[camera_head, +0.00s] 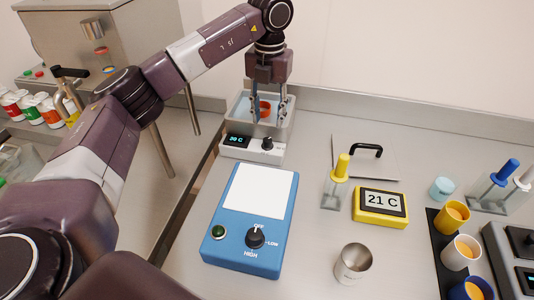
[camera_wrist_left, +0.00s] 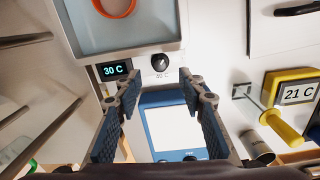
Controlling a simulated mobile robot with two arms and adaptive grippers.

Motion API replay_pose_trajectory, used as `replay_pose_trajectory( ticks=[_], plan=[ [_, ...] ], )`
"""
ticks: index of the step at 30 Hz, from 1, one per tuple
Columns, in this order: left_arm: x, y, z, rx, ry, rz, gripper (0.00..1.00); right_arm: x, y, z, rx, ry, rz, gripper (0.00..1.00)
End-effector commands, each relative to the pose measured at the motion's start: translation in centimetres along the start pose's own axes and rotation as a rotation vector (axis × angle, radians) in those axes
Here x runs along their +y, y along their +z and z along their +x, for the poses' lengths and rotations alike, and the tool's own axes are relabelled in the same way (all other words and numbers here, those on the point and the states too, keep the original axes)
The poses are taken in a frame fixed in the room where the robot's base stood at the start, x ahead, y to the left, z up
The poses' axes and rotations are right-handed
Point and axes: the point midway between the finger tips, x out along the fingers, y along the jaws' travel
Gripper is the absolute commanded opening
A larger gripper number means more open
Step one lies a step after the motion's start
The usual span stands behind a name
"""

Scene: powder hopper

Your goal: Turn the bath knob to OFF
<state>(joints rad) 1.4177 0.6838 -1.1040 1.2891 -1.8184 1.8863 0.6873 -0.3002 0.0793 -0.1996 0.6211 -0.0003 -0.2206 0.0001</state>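The water bath (camera_head: 243,106) is a grey basin with a white front panel. Its panel has a display reading 30 C and a small black bath knob (camera_head: 267,144). In the left wrist view the bath knob (camera_wrist_left: 159,63) sits just beyond my fingertips, with a small label under it that looks like 40 C. My left gripper (camera_head: 269,116) points down over the basin, open and empty; its spread fingers also show in the left wrist view (camera_wrist_left: 158,80). An orange ring (camera_head: 264,108) is in the basin. My right gripper is not in view.
A blue device (camera_head: 233,245) with a white top and a black OFF/LOW/HIGH knob stands in front of the bath. A yellow-handled tool (camera_head: 340,168) in a stand, a yellow 21 C display (camera_head: 381,206) and a metal cup (camera_head: 353,263) are to the right.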

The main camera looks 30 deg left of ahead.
Motion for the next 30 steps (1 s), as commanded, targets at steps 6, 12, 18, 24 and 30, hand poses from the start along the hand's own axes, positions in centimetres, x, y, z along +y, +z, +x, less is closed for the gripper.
replay_pose_trajectory(
  ticks=[6, 12, 18, 24, 30],
  plan=[
    [-0.1, -0.3, 0.5, 0.004, 0.01, 0.252, 0.37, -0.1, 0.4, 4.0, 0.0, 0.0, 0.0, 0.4],
    [-0.1, -0.4, 0.6, 0.009, 0.013, 0.312, 0.37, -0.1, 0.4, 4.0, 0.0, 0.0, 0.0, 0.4],
    [0.0, -0.5, 3.6, 0.012, 0.013, 0.31, 0.37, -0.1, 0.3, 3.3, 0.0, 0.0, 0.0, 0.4],
    [0.0, -0.5, 6.5, 0.01, 0.013, 0.309, 0.37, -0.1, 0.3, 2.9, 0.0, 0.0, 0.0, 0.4],
    [0.1, -0.4, 7.7, 0.007, 0.013, 0.308, 0.37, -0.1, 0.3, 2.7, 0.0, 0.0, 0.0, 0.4]
  ],
)
